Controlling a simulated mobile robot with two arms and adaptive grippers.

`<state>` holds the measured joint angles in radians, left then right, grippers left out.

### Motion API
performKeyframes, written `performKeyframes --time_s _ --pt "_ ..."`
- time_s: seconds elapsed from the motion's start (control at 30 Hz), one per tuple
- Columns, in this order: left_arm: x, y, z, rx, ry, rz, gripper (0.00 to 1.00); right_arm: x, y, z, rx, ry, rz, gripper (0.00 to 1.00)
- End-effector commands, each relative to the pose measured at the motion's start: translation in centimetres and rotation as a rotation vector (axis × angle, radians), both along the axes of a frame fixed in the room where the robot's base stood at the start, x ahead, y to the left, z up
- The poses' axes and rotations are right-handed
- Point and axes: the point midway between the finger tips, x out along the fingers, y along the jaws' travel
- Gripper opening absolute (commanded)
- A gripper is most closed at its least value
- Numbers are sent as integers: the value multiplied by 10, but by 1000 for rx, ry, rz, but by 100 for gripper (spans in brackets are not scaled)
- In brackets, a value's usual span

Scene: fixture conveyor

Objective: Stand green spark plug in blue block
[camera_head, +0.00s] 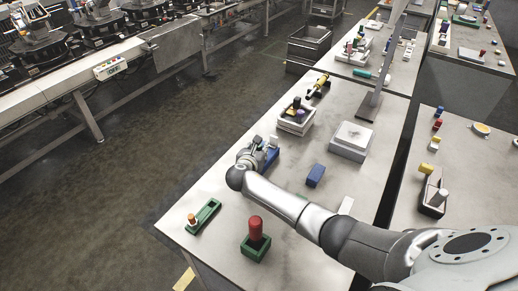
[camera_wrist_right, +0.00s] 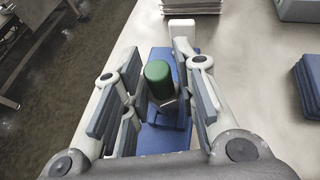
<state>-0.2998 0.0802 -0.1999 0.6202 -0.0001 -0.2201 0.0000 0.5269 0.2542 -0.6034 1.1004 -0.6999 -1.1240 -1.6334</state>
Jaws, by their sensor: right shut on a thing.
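The green spark plug (camera_wrist_right: 158,78) stands between the fingers of my right gripper (camera_wrist_right: 158,98) in the right wrist view, with its green top toward the camera. The gripper is shut on it. The blue block (camera_wrist_right: 165,140) lies directly beneath the plug; I cannot tell whether the plug's lower end is inside it. In the head view my right gripper (camera_head: 262,146) is at the table's left side, over the blue block (camera_head: 271,157), and the plug is hidden there. My left gripper is not in view.
A second blue block (camera_head: 316,175) lies to the right. A red plug (camera_head: 256,229) stands in a green block (camera_head: 256,249), near a green tray (camera_head: 207,215). Behind are a white crate (camera_head: 283,124) and a scale (camera_head: 352,140). The table's left edge is close to the gripper.

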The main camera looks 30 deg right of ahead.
Motion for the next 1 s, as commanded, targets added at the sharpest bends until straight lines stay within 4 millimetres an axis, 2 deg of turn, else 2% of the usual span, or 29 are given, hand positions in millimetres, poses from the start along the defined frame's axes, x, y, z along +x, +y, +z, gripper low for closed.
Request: performKeyframes --time_s 0.6,1.0 --pt "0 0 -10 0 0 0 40 0 0 -13 0 0 0 3" --pt "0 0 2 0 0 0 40 0 0 -4 -1 2 1 3"
